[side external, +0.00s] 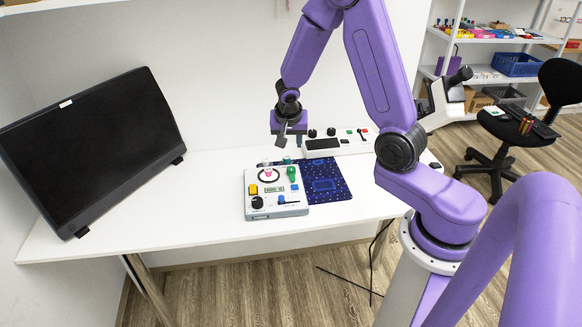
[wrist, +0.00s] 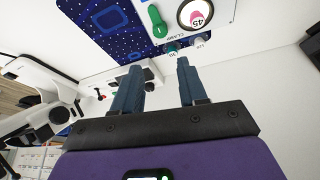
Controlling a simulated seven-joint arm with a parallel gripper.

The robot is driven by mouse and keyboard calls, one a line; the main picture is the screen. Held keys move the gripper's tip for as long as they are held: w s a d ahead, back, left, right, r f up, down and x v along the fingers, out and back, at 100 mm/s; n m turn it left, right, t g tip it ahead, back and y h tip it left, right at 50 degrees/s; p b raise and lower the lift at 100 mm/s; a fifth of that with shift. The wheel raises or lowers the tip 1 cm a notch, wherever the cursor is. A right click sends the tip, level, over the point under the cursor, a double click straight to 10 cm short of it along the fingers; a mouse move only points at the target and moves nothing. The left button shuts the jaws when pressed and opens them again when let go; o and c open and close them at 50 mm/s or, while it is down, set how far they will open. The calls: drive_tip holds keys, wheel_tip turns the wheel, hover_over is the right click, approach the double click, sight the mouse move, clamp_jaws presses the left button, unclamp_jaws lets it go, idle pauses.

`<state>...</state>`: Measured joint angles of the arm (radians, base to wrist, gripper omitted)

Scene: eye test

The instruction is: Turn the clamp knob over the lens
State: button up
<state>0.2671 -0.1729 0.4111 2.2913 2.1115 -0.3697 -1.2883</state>
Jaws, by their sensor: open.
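The light-grey control box (side external: 277,212) lies on the table. On it, a black ring (side external: 260,178) surrounds a pink part; in the wrist view this pink part (wrist: 196,17) reads 45. A green knob (side external: 291,173) sits beside the ring and also shows in the wrist view (wrist: 157,20). I cannot tell which knob is the clamp knob. My gripper (side external: 290,142) is open and empty above the box's far edge; its fingertips (wrist: 160,66) are apart from the knobs.
A dark blue patterned mat (side external: 328,183) lies right of the box. A white panel with knobs (side external: 340,143) stands behind it. A large black monitor (side external: 90,145) stands at left. The white table (side external: 195,215) is clear between monitor and box. A microscope (side external: 445,98) is at right.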

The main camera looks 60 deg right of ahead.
sight(291, 169)
drive_tip(key=x, duration=1.5)
drive_tip(key=shift+f, duration=0.25)
drive_tip(key=shift+a, duration=0.1)
drive_tip(key=c, duration=0.8)
